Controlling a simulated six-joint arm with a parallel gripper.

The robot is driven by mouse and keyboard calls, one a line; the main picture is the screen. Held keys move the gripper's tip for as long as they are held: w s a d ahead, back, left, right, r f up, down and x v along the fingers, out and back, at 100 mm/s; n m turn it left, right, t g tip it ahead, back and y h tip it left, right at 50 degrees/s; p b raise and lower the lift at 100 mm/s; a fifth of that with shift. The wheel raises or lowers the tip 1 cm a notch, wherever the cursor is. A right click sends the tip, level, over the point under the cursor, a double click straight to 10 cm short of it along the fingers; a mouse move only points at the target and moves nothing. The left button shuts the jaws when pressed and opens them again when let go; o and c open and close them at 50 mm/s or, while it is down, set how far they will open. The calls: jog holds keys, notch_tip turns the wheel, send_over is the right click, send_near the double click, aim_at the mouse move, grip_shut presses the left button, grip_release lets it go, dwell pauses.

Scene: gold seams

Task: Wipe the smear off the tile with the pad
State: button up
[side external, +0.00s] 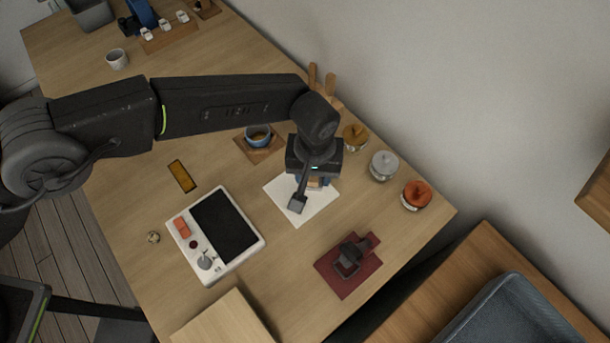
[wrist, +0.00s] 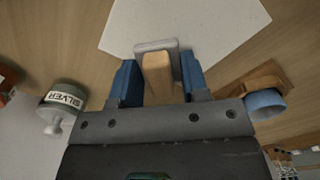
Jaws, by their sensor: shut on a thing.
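A white square tile (side external: 320,212) lies flat on the wooden table, and it also shows in the wrist view (wrist: 215,25). The pad has a wooden grip (wrist: 157,75) with a grey plate (wrist: 157,46) at its far end. My gripper (wrist: 158,78) has its blue fingers on either side of the wooden grip and is shut on it. In the side view my gripper (side external: 315,182) is over the tile's upper part and hides some of it. I see no smear on the visible part of the tile. Whether the pad touches the tile I cannot tell.
Jars with gold (side external: 355,137), silver (side external: 384,165) and copper (side external: 416,195) lids stand to the right. A blue cup (side external: 258,136) is at upper left, a white device with a black panel (side external: 224,226) at lower left. A dark red mat (side external: 345,280) holds a dark object.

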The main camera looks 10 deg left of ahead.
aim_at(282, 203)
jog(key=shift+s+a+r, duration=0.1)
jog(key=shift+s+a, duration=2.65)
notch_tip(282, 203, up, 8)
jog(key=shift+w, duration=0.1)
jog(key=w+a, duration=0.5)
jog(key=a, duration=0.5)
jog(key=w+a, duration=0.5)
jog(key=a, duration=0.5)
jog(key=s+a, duration=0.1)
jog(key=a, duration=0.6)
jog(key=s+a+f, duration=0.1)
jog(key=a, duration=0.7)
jog(key=s+a, duration=0.1)
jog(key=a, duration=0.6)
jog(key=shift+s+a+f, duration=0.15)
jog(key=shift+a+f, duration=0.2)
